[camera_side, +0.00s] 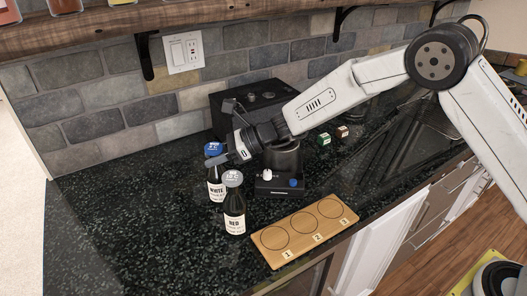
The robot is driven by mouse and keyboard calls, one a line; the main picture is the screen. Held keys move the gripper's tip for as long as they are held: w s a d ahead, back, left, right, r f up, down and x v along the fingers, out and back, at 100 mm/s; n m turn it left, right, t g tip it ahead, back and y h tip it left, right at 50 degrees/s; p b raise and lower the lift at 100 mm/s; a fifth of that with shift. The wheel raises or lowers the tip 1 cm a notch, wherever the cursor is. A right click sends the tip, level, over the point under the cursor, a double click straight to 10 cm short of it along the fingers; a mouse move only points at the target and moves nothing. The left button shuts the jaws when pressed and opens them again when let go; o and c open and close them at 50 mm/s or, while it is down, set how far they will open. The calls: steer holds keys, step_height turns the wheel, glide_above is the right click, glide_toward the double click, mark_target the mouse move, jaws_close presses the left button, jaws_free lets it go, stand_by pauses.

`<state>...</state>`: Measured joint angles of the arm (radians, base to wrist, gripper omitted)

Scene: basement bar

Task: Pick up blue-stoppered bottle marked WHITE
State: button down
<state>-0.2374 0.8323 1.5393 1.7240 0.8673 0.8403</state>
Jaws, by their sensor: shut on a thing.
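The dark bottle marked WHITE (215,190) stands upright on the black counter, with a blue stopper (213,149) on top. My gripper (215,157) reaches in from the right and is shut on the bottle's top, at or just below the blue stopper. The fingers hide part of the bottle's neck. The bottle's base seems to be at counter level; I cannot tell if there is a gap beneath it. A second dark bottle marked RED (234,215), with a grey stopper (233,178), stands upright just in front and to the right of it.
A wooden board (304,231) with three circles numbered 1, 2, 3 lies at the counter's front. A black machine (276,178) with a white and a blue knob stands behind it. Small green (323,140) and brown (342,132) boxes lie farther right. The counter's left is clear.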

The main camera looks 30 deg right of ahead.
steer(key=shift+r, duration=0.15)
steer(key=shift+r, duration=4.95)
steer(key=shift+d, duration=0.1)
